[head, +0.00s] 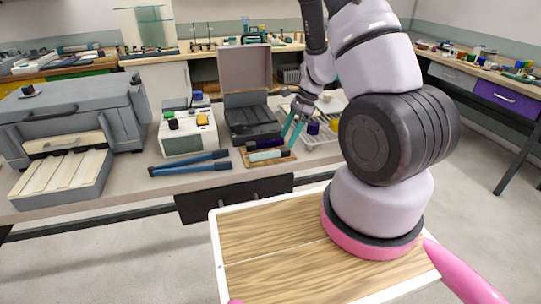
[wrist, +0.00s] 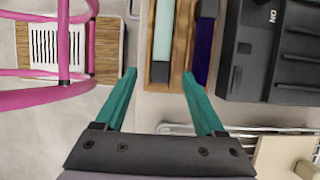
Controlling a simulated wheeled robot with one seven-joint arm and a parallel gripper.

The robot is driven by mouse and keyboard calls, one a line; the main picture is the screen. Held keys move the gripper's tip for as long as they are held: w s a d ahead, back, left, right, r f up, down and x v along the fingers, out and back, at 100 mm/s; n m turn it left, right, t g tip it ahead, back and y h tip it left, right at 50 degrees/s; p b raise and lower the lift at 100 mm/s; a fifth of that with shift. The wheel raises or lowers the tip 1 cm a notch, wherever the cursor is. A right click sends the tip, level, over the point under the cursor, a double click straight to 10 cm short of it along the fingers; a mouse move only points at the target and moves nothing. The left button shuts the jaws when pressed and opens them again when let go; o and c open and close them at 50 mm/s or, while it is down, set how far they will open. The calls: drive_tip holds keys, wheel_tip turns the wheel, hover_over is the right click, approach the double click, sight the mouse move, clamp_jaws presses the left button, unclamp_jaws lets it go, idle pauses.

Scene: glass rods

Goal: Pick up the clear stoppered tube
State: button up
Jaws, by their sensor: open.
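A pale mint, translucent-looking tube with a dark grey end lies on a small wooden tray (head: 289,158) on the bench; I take it for the stoppered tube (wrist: 164,35). It also shows in the head view (head: 266,155). A dark purple tube (wrist: 203,48) with a grey end lies beside it in the wrist view, across a wooden strip. My gripper (wrist: 159,74) is open, its teal fingers apart on either side of the mint tube's dark end in the picture. In the head view my gripper (head: 288,141) is over the tray's back right part. I see nothing held; the height gap is unclear.
A black open case (head: 252,122) stands behind the tray. Blue-handled tongs (head: 190,163) and a white device (head: 187,132) are to its left. A large grey machine (head: 75,115) fills the bench's left.

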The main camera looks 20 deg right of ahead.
sight(283, 149)
drive_tip(key=x, duration=0.5)
drive_tip(key=shift+w+d, duration=0.1)
drive_tip(key=shift+d, duration=0.05)
clamp_jaws()
drive_tip(key=shift+r, duration=0.1)
